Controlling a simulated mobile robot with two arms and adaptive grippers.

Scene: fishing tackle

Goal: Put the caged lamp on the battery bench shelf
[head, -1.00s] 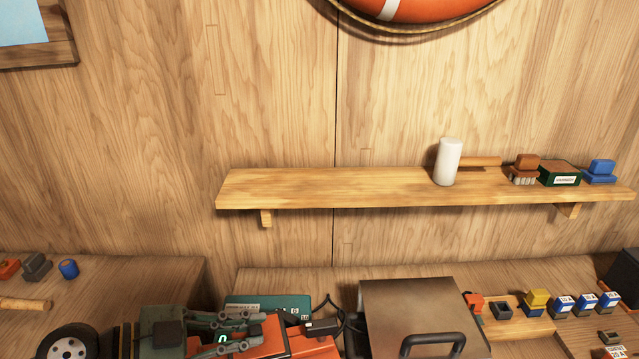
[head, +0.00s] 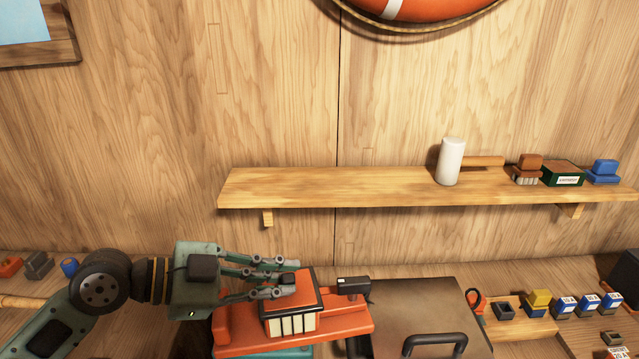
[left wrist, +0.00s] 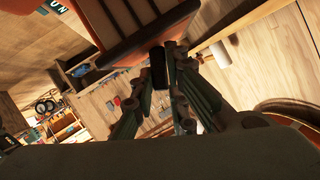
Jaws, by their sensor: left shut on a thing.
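The caged lamp (head: 292,326) is an orange body with a black-edged frame and pale slats, at the bottom middle of the head view. My left gripper (head: 288,284) is shut on its upper part, and the fingers hide some of it. The lamp also shows at the top of the left wrist view (left wrist: 130,22), dark orange and cut off by the frame. The battery bench shelf (head: 330,187) is a wooden board on the wall, above and beyond the lamp. The lamp is apart from the shelf. My right gripper is not in view.
A white cylinder (head: 451,162), a brown-topped brush (head: 527,170), a green box (head: 562,174) and a blue item (head: 603,172) stand on the shelf's right half. Its left half is bare. A brown lidded box (head: 418,305) stands on the bench below.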

